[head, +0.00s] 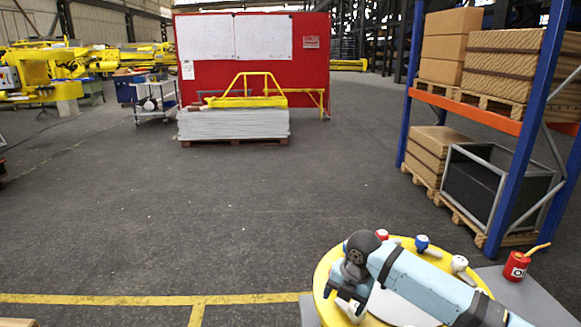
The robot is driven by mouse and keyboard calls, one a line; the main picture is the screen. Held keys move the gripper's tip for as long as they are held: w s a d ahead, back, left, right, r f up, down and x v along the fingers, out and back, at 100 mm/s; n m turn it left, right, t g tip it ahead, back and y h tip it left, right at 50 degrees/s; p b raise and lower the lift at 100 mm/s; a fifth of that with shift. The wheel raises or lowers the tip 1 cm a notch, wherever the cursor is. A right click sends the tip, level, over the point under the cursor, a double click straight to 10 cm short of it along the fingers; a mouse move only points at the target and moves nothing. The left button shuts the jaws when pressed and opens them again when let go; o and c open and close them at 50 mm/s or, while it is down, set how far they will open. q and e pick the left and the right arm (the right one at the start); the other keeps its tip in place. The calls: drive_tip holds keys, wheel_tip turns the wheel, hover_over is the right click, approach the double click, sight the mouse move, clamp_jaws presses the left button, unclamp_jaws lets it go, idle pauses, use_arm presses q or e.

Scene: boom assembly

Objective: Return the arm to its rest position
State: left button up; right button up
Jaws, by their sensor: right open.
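My right arm comes in from the lower right, light blue with dark joints. Its right gripper (347,305) is open at the left side of a round yellow-rimmed disc (326,268), pointing down over it. I see nothing held between the fingers, though the dark wrist hides part of the view. Several small knobs stand on the disc's far rim: a red and white one (382,236), a blue and white one (422,243) and a white one (459,263). The arm covers much of the disc's middle. My left gripper is not in view.
The disc rests on a grey surface (545,305), with a red can (516,266) with a yellow straw at right. A blue and orange rack (491,113) with boxes stands behind. A red board (252,80) and a pallet stack (233,123) are farther back. The middle floor is clear.

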drive_tip(key=s+a+f+m+t+y, duration=0.2)
drive_tip(key=s+a+f+m, duration=0.1)
drive_tip(key=s+f+m, duration=0.35)
drive_tip(key=s+a+f+m+t+y, duration=0.2)
drive_tip(key=s+a+f+m, duration=0.2)
drive_tip(key=s+f+m, duration=0.25)
drive_tip(key=s+d+f+m+t+h+p, duration=0.1)
drive_tip(key=s+d+f+m+t, duration=0.1)
drive_tip(key=s+d+m, duration=0.4)
drive_tip(key=s+d+f+m+t+h, duration=0.1)
drive_tip(key=s+d+m+t, duration=0.3)
drive_tip(key=s, duration=0.8)
drive_tip(key=d+f+m, duration=0.1)
drive_tip(key=d+m, duration=0.1)
drive_tip(key=m, duration=0.1)
drive_tip(key=shift+s+m+h+p, duration=0.3)
drive_tip(key=shift+s+p, duration=0.05)
drive_tip(key=shift+s, duration=0.05)
